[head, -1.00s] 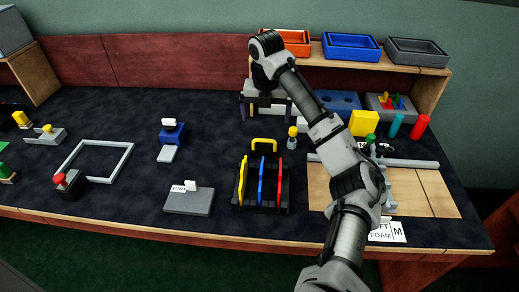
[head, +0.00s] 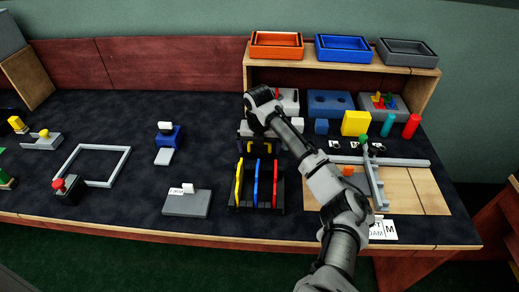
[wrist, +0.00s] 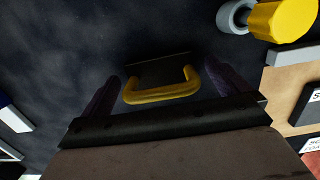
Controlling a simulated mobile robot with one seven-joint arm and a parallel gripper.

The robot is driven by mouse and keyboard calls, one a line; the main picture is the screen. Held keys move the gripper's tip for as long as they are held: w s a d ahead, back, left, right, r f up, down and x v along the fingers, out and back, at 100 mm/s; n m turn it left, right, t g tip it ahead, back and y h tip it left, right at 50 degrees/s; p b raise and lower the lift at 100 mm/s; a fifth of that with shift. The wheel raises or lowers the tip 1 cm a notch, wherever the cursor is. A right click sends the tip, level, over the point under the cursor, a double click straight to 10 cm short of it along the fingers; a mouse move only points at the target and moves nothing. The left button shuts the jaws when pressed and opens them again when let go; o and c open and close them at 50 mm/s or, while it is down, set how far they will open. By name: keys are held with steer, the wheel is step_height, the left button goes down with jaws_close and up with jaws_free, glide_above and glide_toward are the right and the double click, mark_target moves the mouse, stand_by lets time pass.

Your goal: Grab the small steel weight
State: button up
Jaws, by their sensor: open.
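A dark block with a yellow loop handle (wrist: 160,95) lies between the fingers of my open gripper (wrist: 160,76) in the wrist view. Nothing is gripped. A grey, metal-looking cylinder with a yellow knob (wrist: 280,20) stands at the upper right of the wrist view, outside the fingers. I cannot tell for sure which of the two is the small steel weight.
A black rack (head: 240,207) with yellow, blue and red plates stands in front of the gripper. A wooden shelf (head: 425,72) with bins is behind. A board with grey bars (head: 430,200) lies at right.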

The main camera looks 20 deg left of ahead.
steer(key=c, duration=1.3)
steer(key=shift+w, duration=0.1)
steer(key=shift+c, duration=0.7)
